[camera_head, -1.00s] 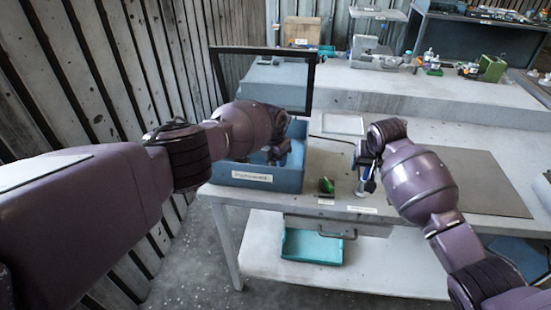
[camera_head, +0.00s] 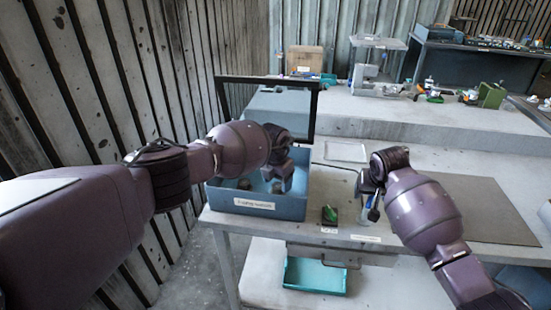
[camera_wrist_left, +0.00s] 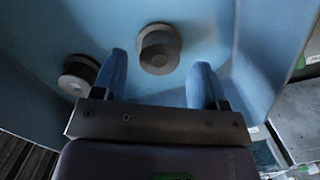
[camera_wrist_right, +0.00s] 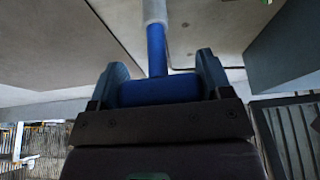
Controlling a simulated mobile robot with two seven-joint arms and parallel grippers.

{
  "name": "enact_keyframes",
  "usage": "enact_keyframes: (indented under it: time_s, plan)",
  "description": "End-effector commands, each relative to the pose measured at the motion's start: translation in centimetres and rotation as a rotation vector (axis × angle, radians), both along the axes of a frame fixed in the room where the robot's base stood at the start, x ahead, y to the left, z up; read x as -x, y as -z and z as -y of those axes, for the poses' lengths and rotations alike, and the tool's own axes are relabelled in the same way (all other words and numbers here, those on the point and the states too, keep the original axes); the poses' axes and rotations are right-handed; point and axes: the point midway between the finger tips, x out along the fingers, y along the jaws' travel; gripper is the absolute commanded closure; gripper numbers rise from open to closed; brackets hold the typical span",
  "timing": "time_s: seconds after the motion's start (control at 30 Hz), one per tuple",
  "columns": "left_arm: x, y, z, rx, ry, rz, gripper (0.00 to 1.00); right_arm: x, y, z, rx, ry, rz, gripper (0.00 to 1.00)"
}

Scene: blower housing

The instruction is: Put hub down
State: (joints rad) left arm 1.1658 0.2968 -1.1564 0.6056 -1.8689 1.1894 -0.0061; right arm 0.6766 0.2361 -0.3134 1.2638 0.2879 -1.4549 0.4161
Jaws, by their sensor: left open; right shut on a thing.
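A round grey hub (camera_head: 277,187) lies in the blue bin (camera_head: 255,205), just below my left gripper (camera_head: 279,177). In the left wrist view this hub (camera_wrist_left: 159,50) stands on the bin floor, ahead of and between the open fingers (camera_wrist_left: 165,85), apart from them. A second grey hub (camera_head: 243,184) lies to its left in the bin, and it also shows in the left wrist view (camera_wrist_left: 79,75). My right gripper (camera_wrist_right: 160,82) is shut on a blue-handled tool (camera_wrist_right: 156,50) with a pale shaft; in the head view the tool (camera_head: 374,211) hangs over the bench.
A small black tray with a green item (camera_head: 330,214) sits right of the bin. A dark frame (camera_head: 313,110) stands behind the bin. A dark grey mat (camera_head: 485,210) lies on the right. A teal tray (camera_head: 315,276) is on the lower shelf.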

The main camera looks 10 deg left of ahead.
Motion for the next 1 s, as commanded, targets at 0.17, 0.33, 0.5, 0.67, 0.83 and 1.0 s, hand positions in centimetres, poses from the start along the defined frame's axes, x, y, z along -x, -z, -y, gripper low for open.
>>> enact_keyframes:
  time_s: [0.17, 0.33, 0.5, 0.67, 0.83, 1.0]
  plan:
    - [0.1, -2.3, -0.2, 0.000, 0.000, 0.002, 0.34, 0.0, 0.1, 0.0, 0.000, 0.000, -0.002, 0.51]
    - [0.4, -4.8, -0.3, 0.000, 0.002, 0.002, 0.34, 0.0, 0.1, 0.0, 0.000, 0.000, -0.002, 0.51]
    - [0.7, -7.4, -0.5, 0.000, 0.000, 0.001, 0.34, 0.0, 0.1, 0.0, 0.000, 0.000, -0.002, 0.51]
    - [0.8, -8.9, -0.5, 0.000, 0.000, 0.001, 0.34, 0.0, 0.1, 0.0, 0.000, 0.000, -0.002, 0.51]
    - [0.9, -9.5, -0.5, 0.000, 0.000, -0.001, 0.34, 0.0, 0.1, 0.0, 0.000, 0.000, -0.002, 0.51]
    - [0.9, -9.5, -0.5, 0.000, -0.001, -0.001, 0.34, 0.0, 0.1, 0.0, 0.000, 0.000, -0.002, 0.51]
